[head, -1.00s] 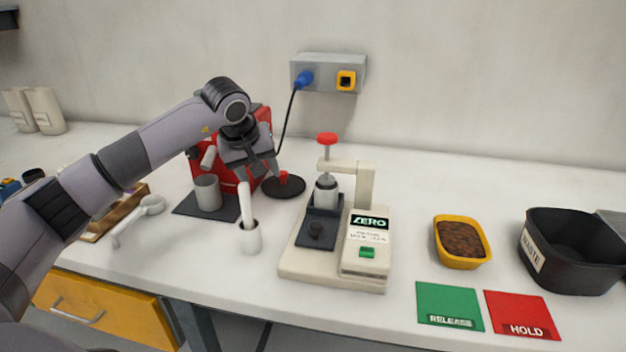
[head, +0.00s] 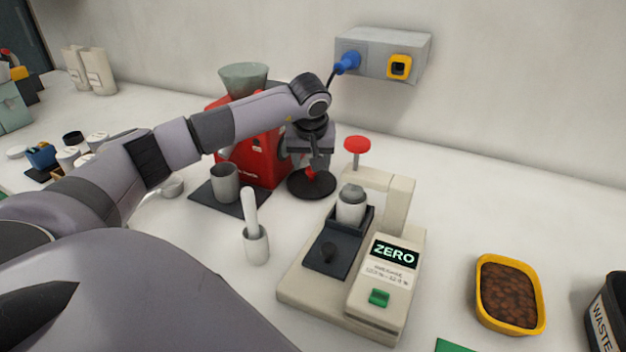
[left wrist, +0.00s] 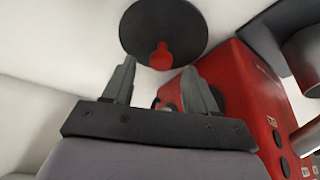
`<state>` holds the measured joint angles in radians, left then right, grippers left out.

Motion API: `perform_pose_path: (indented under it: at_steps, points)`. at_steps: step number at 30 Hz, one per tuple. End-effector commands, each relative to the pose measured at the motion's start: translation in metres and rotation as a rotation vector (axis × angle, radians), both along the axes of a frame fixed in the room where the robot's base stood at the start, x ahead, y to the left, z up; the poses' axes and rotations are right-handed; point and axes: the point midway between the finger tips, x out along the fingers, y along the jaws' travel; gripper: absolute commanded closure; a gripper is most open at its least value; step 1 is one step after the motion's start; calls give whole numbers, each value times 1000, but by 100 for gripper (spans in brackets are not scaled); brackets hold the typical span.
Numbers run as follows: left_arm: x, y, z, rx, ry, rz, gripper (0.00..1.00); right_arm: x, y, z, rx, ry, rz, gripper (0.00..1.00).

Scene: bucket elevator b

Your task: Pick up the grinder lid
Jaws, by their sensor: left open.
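The grinder lid, a flat black disc (head: 303,189) with a red knob, lies on the white counter just right of the red grinder (head: 266,160). My left gripper (head: 316,163) is open and close by the red knob in the head view, partly covering the lid. In the left wrist view the lid (left wrist: 165,22) lies beyond the two spread fingers (left wrist: 158,72), with its red knob toward them. Nothing is between the fingers. The grinder's grey hopper (head: 243,78) is uncovered. My right gripper is not in view.
A beige device with a ZERO display (head: 388,275) stands right of the lid. A grey cup (head: 225,184) stands before the grinder, and a white holder with a white-handled tool (head: 256,245) stands nearer. A grey wall box (head: 365,50) with a blue plug hangs behind.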

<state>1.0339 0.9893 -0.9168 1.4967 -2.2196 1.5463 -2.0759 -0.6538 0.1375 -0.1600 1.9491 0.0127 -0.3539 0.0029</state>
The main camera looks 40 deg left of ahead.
Motion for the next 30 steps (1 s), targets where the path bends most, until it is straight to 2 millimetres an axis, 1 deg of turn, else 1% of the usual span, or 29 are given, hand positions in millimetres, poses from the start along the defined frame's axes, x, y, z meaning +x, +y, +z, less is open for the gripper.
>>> perform_pose_path:
  at_steps: [1,3,6,9,15,16,17,18,21,30]
  points:
    - [1,3,-8,0,5,1,43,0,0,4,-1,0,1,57]
    - [3,5,-19,-1,4,2,43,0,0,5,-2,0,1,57]
    - [7,8,-29,-1,2,2,43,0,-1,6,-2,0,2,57]
    - [8,9,-34,-1,1,0,43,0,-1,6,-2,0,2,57]
    - [9,9,-34,0,0,0,43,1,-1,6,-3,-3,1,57]
    - [9,9,-34,0,0,0,49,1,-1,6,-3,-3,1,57]
    - [9,9,-34,0,0,0,59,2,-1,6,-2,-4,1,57]
    - [8,9,-34,0,0,0,72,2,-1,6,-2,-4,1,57]
    - [8,9,-34,0,0,1,100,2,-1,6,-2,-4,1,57]
    - [9,10,-33,0,-1,1,100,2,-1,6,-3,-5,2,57]
